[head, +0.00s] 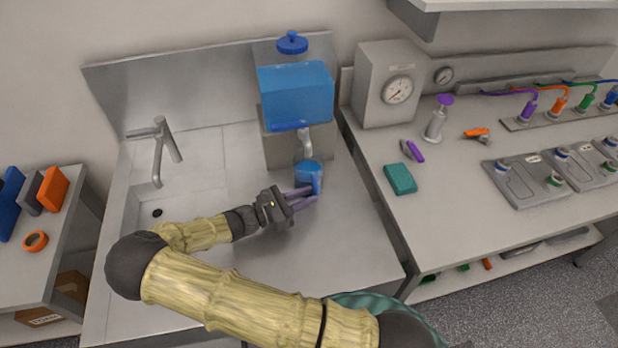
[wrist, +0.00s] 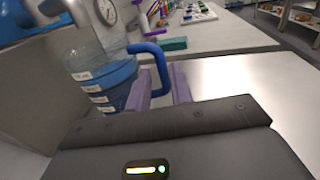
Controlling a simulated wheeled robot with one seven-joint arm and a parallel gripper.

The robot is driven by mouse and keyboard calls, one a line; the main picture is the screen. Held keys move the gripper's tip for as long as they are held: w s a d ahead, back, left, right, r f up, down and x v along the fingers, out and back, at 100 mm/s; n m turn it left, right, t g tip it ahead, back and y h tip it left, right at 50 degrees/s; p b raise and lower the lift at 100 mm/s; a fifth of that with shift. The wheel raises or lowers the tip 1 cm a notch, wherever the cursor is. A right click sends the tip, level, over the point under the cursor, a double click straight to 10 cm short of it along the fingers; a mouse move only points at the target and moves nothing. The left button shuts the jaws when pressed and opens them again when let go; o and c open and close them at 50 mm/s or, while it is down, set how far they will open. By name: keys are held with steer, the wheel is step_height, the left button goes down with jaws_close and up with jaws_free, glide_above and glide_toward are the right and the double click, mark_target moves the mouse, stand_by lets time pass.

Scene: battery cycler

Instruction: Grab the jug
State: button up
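The jug (head: 307,174) is clear with blue liquid and a blue handle, standing upright under the tap of the blue-filled dispenser (head: 296,95). In the wrist view the jug (wrist: 103,84) is at the left, with pale labels on its side and its handle (wrist: 158,62) facing right. My gripper (head: 315,194) reaches the handle from the left in the head view. Its two purple fingers are apart, one on each side of the handle in the wrist view (wrist: 162,86). A gap shows between the handle and the right finger; contact on the left finger is unclear.
A steel sink with a faucet (head: 160,150) is at the left. To the right, a bench holds a teal block (head: 400,179), a gauge box (head: 388,84) and a purple-topped plunger (head: 437,118). The steel counter right of the jug is clear.

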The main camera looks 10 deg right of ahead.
steer(key=p+x, duration=0.1)
steer(key=x, duration=0.1)
steer(key=p+x, duration=0.1)
steer(key=x, duration=0.2)
steer(key=shift+s+d+r, duration=0.1)
steer(key=shift+d+r, duration=0.05)
steer(key=shift+r, duration=0.1)
jaws_close()
